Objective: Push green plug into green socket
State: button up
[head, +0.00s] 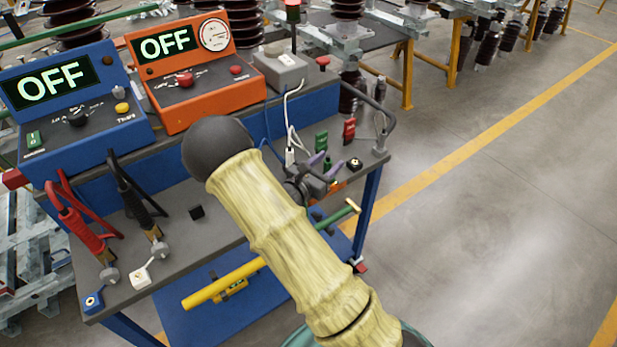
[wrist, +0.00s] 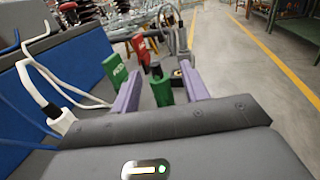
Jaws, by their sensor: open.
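The green socket is a small green block with white lettering (head: 321,142) standing on the bench at its right end. It also shows in the wrist view (wrist: 117,72), left of my fingers. The green plug (wrist: 163,91) is a small green body with a dark top, upright between my two purple fingers. In the head view the green plug (head: 327,163) is small and partly hidden. My gripper (head: 326,166) is open around the plug, with gaps visible on both sides in the wrist view (wrist: 161,92). The plug is apart from the socket.
A red block (head: 349,130) stands just beyond the green socket. A white cable and plug (head: 290,155) lie left of my gripper. A round black knob (head: 355,164) is near the bench edge. Orange (head: 195,70) and blue (head: 70,95) consoles reading OFF stand behind.

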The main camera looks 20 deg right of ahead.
jog(key=v, duration=1.7)
jog(key=shift+w, duration=0.1)
